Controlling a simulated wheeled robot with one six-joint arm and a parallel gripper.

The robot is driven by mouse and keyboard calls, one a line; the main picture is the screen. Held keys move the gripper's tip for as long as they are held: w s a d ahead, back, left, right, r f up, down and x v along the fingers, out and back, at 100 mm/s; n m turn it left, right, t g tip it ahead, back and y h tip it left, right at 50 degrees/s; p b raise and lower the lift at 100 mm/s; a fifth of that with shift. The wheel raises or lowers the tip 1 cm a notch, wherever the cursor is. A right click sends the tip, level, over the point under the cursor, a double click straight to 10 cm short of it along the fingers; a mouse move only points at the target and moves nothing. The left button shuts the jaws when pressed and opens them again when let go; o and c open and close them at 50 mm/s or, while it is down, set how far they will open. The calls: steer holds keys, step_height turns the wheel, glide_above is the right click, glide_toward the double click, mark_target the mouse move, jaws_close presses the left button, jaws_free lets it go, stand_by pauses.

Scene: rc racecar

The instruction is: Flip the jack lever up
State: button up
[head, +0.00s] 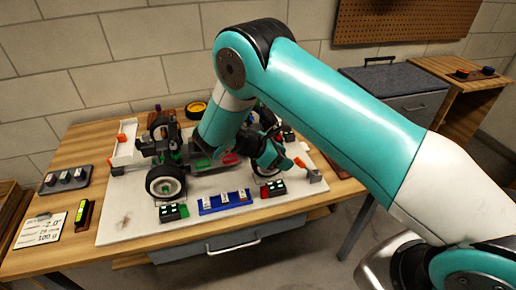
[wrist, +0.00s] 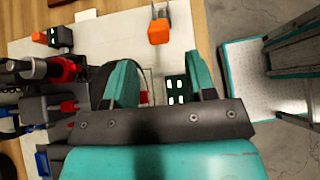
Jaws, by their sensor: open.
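The likely jack lever is an orange-tipped part (head: 300,162) on a small grey block (head: 315,176) at the right of the white mat. In the wrist view its orange end (wrist: 159,32) lies ahead of the fingertips, with a grey bracket (wrist: 157,12) beyond it. I cannot tell its exact tilt. My gripper (head: 275,155) is low over the right end of the car, left of the orange part. In the wrist view my gripper (wrist: 162,72) is open, its teal fingers apart, with nothing held between them. The orange end is clear of both fingers.
The car's front wheel (head: 165,182) and chassis stand on the white mat (head: 125,215). A dark block with white squares (wrist: 176,90) lies by the right finger. A blue tray (head: 222,203) sits at the mat's front. Another orange part (head: 121,138) is at the left.

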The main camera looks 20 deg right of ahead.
steer(key=v, duration=1.1)
steer(key=shift+a+r, duration=0.2)
steer(key=shift+a, duration=0.15)
steer(key=s+d+r+m+t+y, duration=0.1)
steer(key=s+r+m+y, duration=0.4)
steer(key=r, duration=0.5)
steer(key=s+a+r+m+y, duration=0.1)
steer(key=s+r+y, duration=0.1)
steer(key=s, duration=0.5)
steer(key=s+a+r+m+y, duration=0.2)
steer(key=s+r+y, duration=0.1)
steer(key=s, duration=0.5)
steer(key=s+a+r+m+y, duration=0.1)
steer(key=s+r+m+y, duration=0.1)
steer(key=s+y, duration=0.2)
steer(key=s, duration=0.3)
steer(key=shift+s+a+r, duration=0.2)
steer(key=shift+a+r, duration=0.05)
steer(key=shift+a, duration=0.05)
